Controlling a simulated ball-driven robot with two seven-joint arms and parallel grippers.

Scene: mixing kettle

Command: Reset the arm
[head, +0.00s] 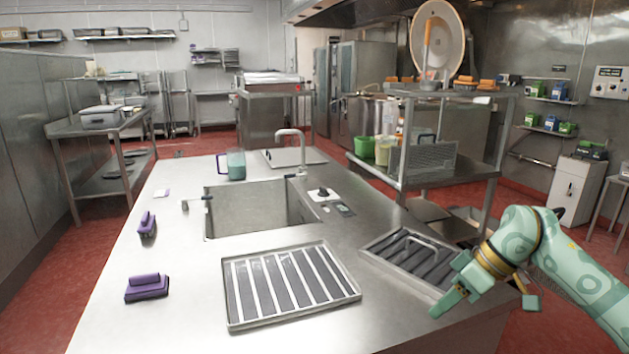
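My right arm, pale green with an orange-gold band, comes in from the right edge of the head view. Its gripper (490,302) points down over the right front edge of the steel counter (190,315). The two green fingertips are wide apart, and nothing shows between them. The gripper is just right of a dark slatted tray (405,258) and covers part of its right end. My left arm and gripper are not in view.
A second slatted tray (290,285) lies at the counter's front middle. Two purple scrubbers (147,287) lie at the left. Behind are a sink (245,210), a faucet (290,135) and a teal jug (235,165). A steel shelf unit (440,175) stands at the right.

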